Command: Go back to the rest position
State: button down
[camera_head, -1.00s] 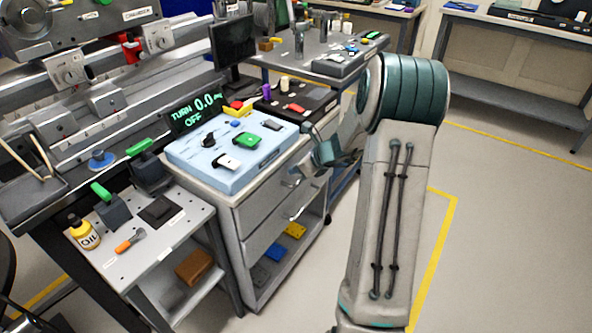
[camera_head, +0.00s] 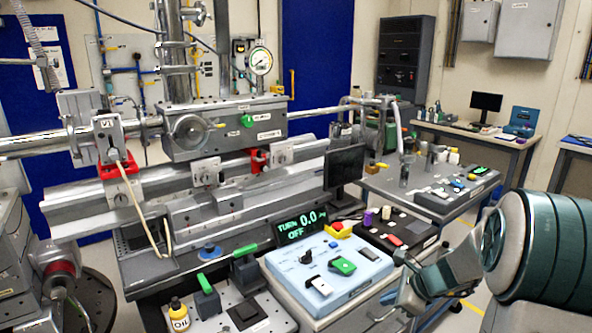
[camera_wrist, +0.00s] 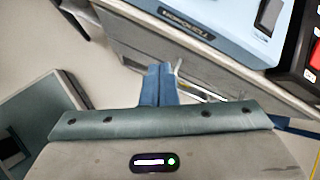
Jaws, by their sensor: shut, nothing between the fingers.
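My gripper (camera_wrist: 160,72) shows in the wrist view with its two blue fingers together and nothing between them. The fingers point at the grey cabinet (camera_wrist: 145,40) below the light blue control box (camera_wrist: 215,14). In the head view my arm comes in from the lower right, with the hand beside the right front of the control box (camera_head: 352,288). Whether the hand touches the cabinet cannot be told.
A display (camera_head: 301,228) reading "TURN 0.0 OFF" stands behind the control box. A black panel (camera_head: 372,237) lies to its right. A second bench (camera_head: 395,184) lies behind.

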jog(key=s+a+r+n+g+h+p, duration=0.2)
jog(key=s+a+r+n+g+p, duration=0.15)
jog(key=s+a+r+n, duration=0.65)
jog(key=s+r+n+h+p, duration=0.3)
jog(key=s+r+n, duration=0.3)
jog(key=s+n, duration=0.6)
jog(key=shift+s+d+r+n+t+p, duration=0.2)
jog(key=shift+s+d+n+t+p, duration=0.15)
jog(key=shift+s, duration=0.2)
